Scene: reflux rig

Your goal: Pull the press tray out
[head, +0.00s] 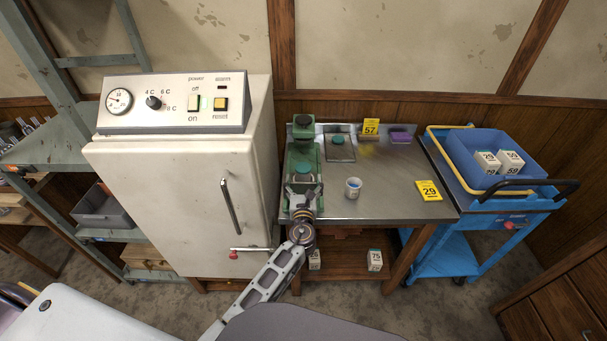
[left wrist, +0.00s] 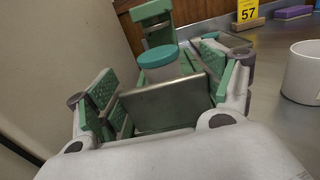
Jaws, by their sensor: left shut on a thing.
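The green press (head: 303,135) stands at the left end of the steel-topped bench. My left gripper (head: 303,203) is at the front of the press, low over the bench's front left edge. In the left wrist view its green-padded fingers (left wrist: 165,100) are on either side of the upright metal plate of the press tray (left wrist: 168,101), and it is shut on it. A white jar with a teal lid (left wrist: 158,57) stands just behind this plate, under the press frame (left wrist: 153,20). The gripper and arm hide most of the tray in the head view. My right gripper is out of view.
A white cup (head: 353,188) stands on the bench right of the press, with yellow cards 57 (head: 371,128) and 29 (head: 428,190) beyond and beside it. A white cabinet (head: 185,190) is close on the left. A blue cart (head: 495,195) stands right.

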